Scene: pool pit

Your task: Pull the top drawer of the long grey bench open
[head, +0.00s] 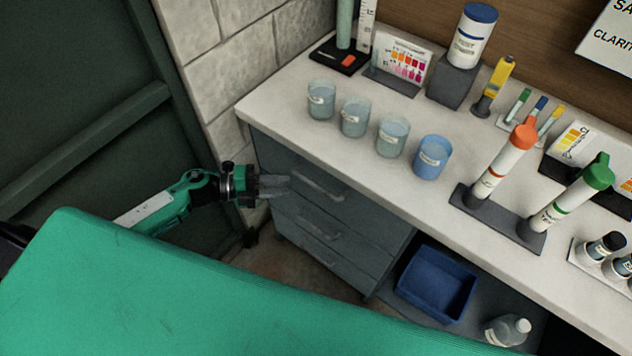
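The long grey bench has a pale worktop (275,104) and a stack of grey drawers under its left end. The top drawer (362,211) looks shut, with a light bar handle (319,184) across its front. My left gripper (288,186) comes in from the left, in front of the drawer stack and just left of the top handle. Its two grey fingers look parted, with nothing seen between them. I cannot tell whether the fingertips touch the drawer front. My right gripper is not in view.
Lower drawers with handles (319,225) sit below. A blue bin (437,284) and a clear bottle (507,330) stand on the open shelf at right. Several cups, including a blue one (432,157), stand near the worktop's front edge. A dark green panel (70,100) is at left.

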